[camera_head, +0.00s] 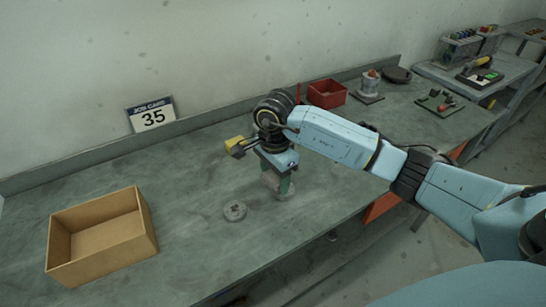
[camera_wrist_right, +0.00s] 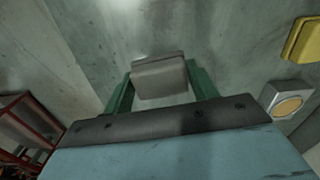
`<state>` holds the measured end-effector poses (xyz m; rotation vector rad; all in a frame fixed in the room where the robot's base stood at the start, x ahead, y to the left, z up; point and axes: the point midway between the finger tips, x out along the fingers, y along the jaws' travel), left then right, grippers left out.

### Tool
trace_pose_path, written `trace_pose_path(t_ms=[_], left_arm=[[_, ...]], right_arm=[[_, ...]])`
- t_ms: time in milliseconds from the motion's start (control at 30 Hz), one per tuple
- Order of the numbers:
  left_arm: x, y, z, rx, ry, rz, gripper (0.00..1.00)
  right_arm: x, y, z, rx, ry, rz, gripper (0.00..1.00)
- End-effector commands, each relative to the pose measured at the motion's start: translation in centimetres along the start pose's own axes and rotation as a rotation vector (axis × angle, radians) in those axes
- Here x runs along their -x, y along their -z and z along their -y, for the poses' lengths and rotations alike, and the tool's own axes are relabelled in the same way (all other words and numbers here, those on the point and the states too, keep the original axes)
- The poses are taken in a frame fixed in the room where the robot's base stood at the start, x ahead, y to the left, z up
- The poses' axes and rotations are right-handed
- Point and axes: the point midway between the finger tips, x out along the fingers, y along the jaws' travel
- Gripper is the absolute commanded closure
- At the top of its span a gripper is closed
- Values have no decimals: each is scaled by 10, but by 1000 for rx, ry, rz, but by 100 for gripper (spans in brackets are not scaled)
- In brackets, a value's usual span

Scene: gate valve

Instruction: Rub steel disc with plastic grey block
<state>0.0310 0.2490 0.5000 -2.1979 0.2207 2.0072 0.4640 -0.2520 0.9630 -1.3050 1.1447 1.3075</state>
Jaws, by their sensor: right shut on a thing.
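My right gripper (camera_head: 278,188) points down over the middle of the workbench. Its green fingers are shut on the grey block (camera_wrist_right: 160,78), which shows between the fingertips in the right wrist view. My left gripper is not in view.
An open cardboard box (camera_head: 100,238) stands at the left. A yellow piece (camera_head: 235,143) lies behind the gripper. A red bin (camera_head: 326,93) and a grey fixture (camera_head: 370,84) stand at the back right. A job card (camera_head: 151,115) leans at the wall. The bench between box and disc is clear.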

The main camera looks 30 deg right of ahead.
Motion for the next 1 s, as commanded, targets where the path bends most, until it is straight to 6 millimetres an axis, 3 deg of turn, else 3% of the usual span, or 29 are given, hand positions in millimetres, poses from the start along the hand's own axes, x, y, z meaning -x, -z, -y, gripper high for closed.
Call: trace_pose_path(t_ms=[500, 1000], left_arm=[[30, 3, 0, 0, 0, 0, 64], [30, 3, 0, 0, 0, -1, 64]], right_arm=[[48, 4, -2, -8, 3, -1, 60], [48, 4, -2, -8, 2, 0, 60]])
